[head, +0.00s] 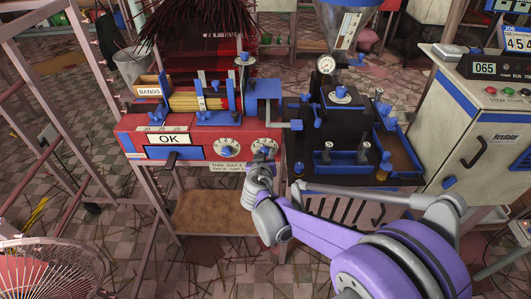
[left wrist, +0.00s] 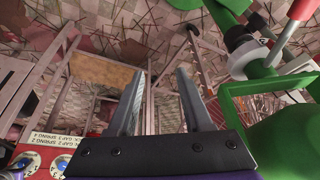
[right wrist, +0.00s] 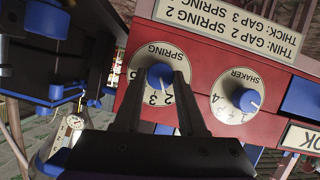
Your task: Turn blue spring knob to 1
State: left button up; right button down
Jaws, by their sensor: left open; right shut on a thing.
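The blue spring knob (right wrist: 160,76) sits on a white round dial marked SPRING on the red machine front, upside down in the right wrist view. Its white pointer mark appears to face near the 2; the fingers cover part of the dial. My right gripper (right wrist: 159,72) is shut on this knob, one finger on each side. In the head view my right gripper (head: 262,158) reaches the right-hand dial (head: 268,144) from below. My left gripper (left wrist: 158,74) is open and empty in the left wrist view; it does not show in the head view.
The shaker knob (right wrist: 250,101) is beside the spring dial, with a white settings label (right wrist: 230,25) next to both. A dark machine with blue trays (head: 345,160) stands close on the right. A green machine (left wrist: 285,130) is near my left gripper.

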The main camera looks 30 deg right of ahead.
jog(key=n+h, duration=0.1)
jog(key=n, duration=0.1)
jog(key=n+h, duration=0.1)
jog(key=n, duration=0.1)
jog(key=n+g+h, duration=0.1)
jog(key=n, duration=0.1)
jog(key=shift+w+a+f+h, duration=0.15)
jog(key=shift+a+f+h, duration=0.05)
jog(key=shift+a+h, duration=0.1)
dwell(0.4)
jog(key=shift+c, duration=2.3)
grip_release()
jog(key=shift+d, duration=0.1)
jog(key=p+v, duration=0.1)
jog(key=v, duration=1)
